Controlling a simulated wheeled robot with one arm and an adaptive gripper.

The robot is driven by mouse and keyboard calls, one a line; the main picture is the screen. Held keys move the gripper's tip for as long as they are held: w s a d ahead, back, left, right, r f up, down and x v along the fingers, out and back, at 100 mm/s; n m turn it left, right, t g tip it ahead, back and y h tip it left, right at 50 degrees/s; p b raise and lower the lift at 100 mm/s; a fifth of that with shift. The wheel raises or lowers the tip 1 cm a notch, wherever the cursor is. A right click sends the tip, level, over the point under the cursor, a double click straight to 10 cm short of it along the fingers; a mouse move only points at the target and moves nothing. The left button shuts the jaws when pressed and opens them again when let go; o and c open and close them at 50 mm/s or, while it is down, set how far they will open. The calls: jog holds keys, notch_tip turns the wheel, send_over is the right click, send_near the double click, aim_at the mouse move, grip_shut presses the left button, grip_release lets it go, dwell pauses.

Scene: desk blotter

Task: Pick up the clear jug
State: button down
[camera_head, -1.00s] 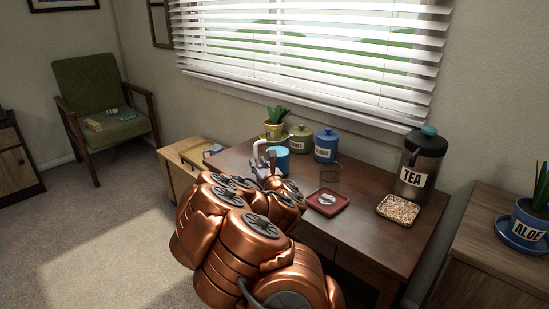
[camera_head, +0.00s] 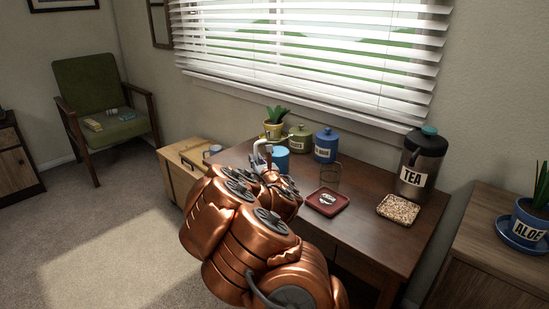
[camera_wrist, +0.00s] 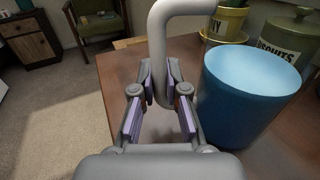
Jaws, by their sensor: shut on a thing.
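The clear jug, with blue liquid in its lower part (camera_head: 281,160) and a pale grey handle, is at the left end of the desk. In the wrist view the liquid (camera_wrist: 245,95) shows right of my gripper (camera_wrist: 160,90), and the clear wall is barely visible. My gripper's padded fingers are shut on the upright part of the handle (camera_wrist: 160,45), which bends right at the top. In the head view my arm partly hides the gripper and the jug's lower part. I cannot tell whether the jug's base touches the desk.
On the brown desk (camera_head: 365,215), a clear glass (camera_head: 330,178) stands beside a red tray (camera_head: 340,206). A yellow-potted plant (camera_head: 273,131), green canister (camera_head: 299,138) and blue canister (camera_head: 325,146) are behind. A tea urn (camera_head: 421,165) and speckled square (camera_head: 398,209) are right.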

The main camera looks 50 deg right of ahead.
jog(key=shift+r, duration=0.25)
dwell(0.7)
jog(key=shift+r+p, duration=0.4)
jog(key=shift+r, duration=1.35)
jog(key=shift+s+a+f, duration=0.15)
jog(key=shift+s+a, duration=0.05)
jog(key=shift+a, duration=0.15)
jog(key=b, duration=0.8)
send_near(255, 151)
jog(key=w+a, duration=0.3)
jog(key=shift+s+a+r+b, duration=0.2)
jog(key=shift+s+a+b, duration=0.3)
jog(key=shift+a+b, duration=0.45)
jog(key=shift+s+a+r+b, duration=0.25)
jog(key=shift+s+a+b, duration=0.3)
jog(key=shift+b, duration=0.75)
jog(key=shift+s+a+r+b, duration=0.2)
jog(key=shift+s+a+b, duration=0.25)
jog(key=shift+a+b, duration=0.5)
jog(key=shift+d, duration=0.1)
